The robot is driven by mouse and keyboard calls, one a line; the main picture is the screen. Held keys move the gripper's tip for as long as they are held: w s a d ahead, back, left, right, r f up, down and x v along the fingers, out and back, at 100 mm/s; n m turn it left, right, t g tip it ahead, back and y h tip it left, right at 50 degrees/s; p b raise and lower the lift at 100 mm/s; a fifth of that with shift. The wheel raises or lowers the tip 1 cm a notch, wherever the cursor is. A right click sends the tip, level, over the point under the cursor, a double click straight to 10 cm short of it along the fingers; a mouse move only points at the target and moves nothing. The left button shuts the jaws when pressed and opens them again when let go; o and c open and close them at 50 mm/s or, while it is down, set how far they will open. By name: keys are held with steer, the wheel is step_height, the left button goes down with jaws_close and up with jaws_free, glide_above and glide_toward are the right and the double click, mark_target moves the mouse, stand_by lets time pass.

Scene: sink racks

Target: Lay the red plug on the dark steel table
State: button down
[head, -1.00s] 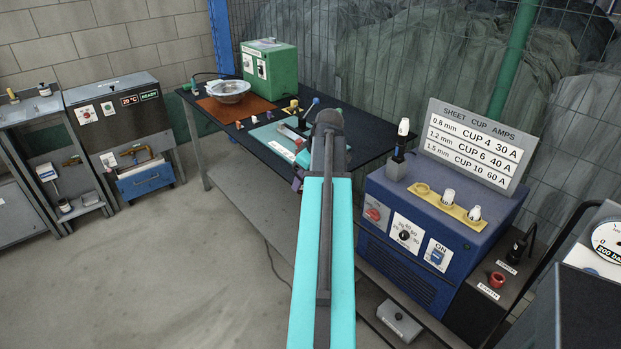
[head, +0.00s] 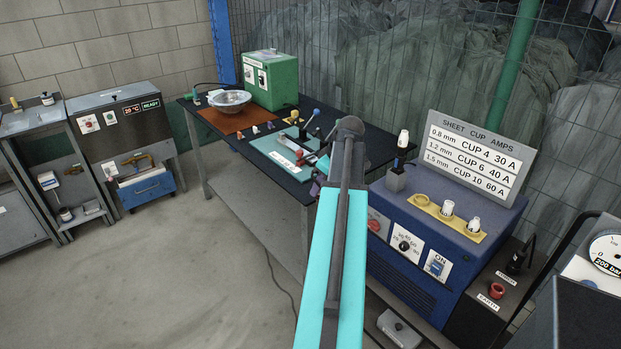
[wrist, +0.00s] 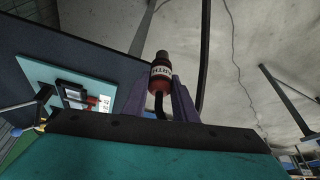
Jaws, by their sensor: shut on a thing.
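The red plug (wrist: 161,72), with a white lettered band and a black cable end, is held upright in the wrist view between the two purple-grey fingers of my gripper (wrist: 160,88). It shows against the concrete floor, to the right of the table's edge. In the head view my arm hides the plug, and only a small purple part of my gripper (head: 317,187) shows near the table's front edge. The dark steel table (head: 355,148) stands behind my arm; its top also shows at upper left in the wrist view (wrist: 95,57).
On the table are a teal mat (head: 268,143) with a clamp-like tool, a brown mat (head: 215,122) with a bowl, several small parts and a green box (head: 270,80). A blue welder (head: 400,265) stands right. The table's right back part looks bare.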

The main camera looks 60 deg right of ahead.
steer(key=w+d+f+p, duration=0.1)
steer(key=w+d+p, duration=0.3)
steer(key=w+d, duration=0.6)
steer(key=shift+d+f, duration=0.15)
steer(key=shift+d, duration=0.15)
steer(key=shift+p, duration=0.3)
steer(key=shift+f+p, duration=0.9)
steer(key=shift+f, duration=0.9)
steer(key=shift+f, duration=0.1)
steer(key=c, duration=1.4)
jaws_free()
steer(key=shift+c, duration=0.2)
steer(key=shift+r, duration=0.25)
steer(key=b+v, duration=0.3)
steer(key=v, duration=0.8)
steer(key=shift+s+r, duration=0.15)
steer(key=shift+r, duration=0.25)
